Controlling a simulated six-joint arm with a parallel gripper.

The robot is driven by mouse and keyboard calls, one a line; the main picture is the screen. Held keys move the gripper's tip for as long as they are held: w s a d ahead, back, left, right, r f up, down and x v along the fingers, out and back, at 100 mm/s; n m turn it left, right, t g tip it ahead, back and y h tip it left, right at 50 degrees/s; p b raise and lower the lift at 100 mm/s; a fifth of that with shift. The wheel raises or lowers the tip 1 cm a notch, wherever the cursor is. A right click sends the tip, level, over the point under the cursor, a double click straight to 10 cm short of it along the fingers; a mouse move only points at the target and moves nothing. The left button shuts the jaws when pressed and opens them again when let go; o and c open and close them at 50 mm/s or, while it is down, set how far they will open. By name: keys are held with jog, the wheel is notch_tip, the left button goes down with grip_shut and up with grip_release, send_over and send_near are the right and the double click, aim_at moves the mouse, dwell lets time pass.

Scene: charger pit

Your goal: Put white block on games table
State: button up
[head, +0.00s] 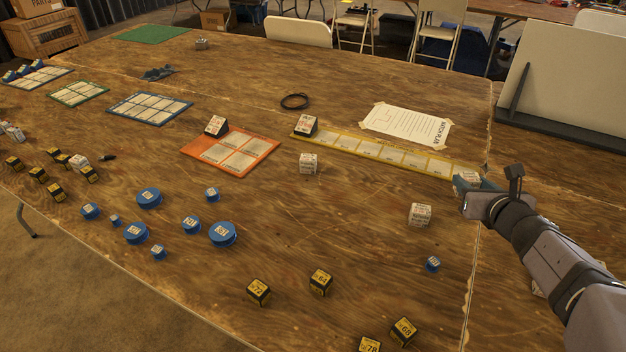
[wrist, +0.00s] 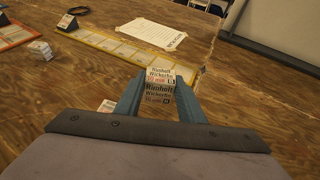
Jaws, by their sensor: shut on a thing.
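My gripper (head: 478,188) is over the right part of the wooden table (head: 330,225), by the right end of the yellow-edged strip. It is shut on a white block with printed labels (wrist: 160,80). The block sits between the blue-grey fingers in the wrist view, and its top also shows in the head view (head: 466,178). The gap between block and tabletop is hard to tell. Another white block (head: 420,214) stands on the table left of and nearer than my gripper. A further white block (head: 308,163) stands near the middle.
The yellow strip (head: 385,150), a taped paper sheet (head: 405,125) and an orange grid card (head: 232,151) lie on the table. Blue discs (head: 222,233) and black-yellow blocks (head: 320,281) are nearer. A grey panel (head: 565,75) stands at the back right. Bare wood lies around the middle white block.

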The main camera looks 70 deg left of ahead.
jog(key=shift+f+b, duration=2.45)
jog(key=shift+f, duration=2.55)
jog(key=shift+f, duration=0.15)
jog(key=o, duration=1)
jog(key=shift+o, duration=0.2)
jog(key=shift+r, duration=0.2)
jog(key=shift+b+v, duration=0.95)
jog(key=shift+v, duration=5)
